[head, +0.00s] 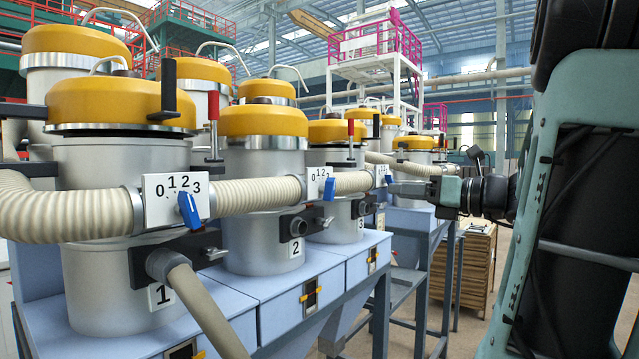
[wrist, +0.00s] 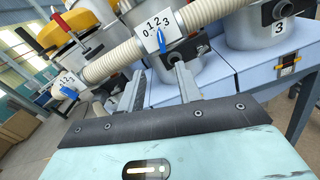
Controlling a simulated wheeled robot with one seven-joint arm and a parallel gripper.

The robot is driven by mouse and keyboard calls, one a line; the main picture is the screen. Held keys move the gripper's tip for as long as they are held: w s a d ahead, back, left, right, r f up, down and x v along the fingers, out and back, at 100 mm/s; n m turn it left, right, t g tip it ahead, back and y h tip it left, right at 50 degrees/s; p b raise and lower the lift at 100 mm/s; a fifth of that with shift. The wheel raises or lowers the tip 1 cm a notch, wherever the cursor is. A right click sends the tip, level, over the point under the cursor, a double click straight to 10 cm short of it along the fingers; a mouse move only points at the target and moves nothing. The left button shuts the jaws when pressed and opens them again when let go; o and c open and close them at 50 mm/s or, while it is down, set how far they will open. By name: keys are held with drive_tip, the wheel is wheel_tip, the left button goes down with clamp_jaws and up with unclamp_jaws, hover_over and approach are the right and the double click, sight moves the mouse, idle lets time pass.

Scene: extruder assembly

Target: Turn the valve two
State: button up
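The second valve shows in the head view as a white dial plate (head: 316,180) numbered 0 to 3, with a blue handle (head: 329,189). By its place left of the hopper marked 3, it appears to be the dial plate (wrist: 153,27) at the top middle of the wrist view. Its blue handle (wrist: 161,40) stands just beyond my fingertips. My gripper (wrist: 158,74) is open and empty, with its fingers apart and pointing toward this handle. In the head view my gripper (head: 396,188) comes in from the right. I cannot tell the exact dial setting.
A nearer dial (head: 160,198) with a blue handle and a farther dial (head: 381,175) sit along the ribbed hose (head: 258,194). Grey hoppers with yellow lids stand on blue bases (head: 315,262). A black clamp (head: 308,219) sits below the second dial. Floor is open at right.

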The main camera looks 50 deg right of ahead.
sight(334, 188)
drive_tip(key=w+p, duration=0.2)
drive_tip(key=w, duration=0.3)
drive_tip(key=w+p, duration=0.2)
drive_tip(key=w, duration=0.3)
drive_tip(key=w+a+p, duration=0.1)
drive_tip(key=w+p, duration=0.2)
drive_tip(key=w, duration=0.3)
drive_tip(key=shift+r, duration=0.1)
drive_tip(key=shift+w+a, duration=0.1)
drive_tip(key=shift+w, duration=0.6)
drive_tip(key=shift+c, duration=0.3)
drive_tip(key=shift+f, duration=0.2)
clamp_jaws()
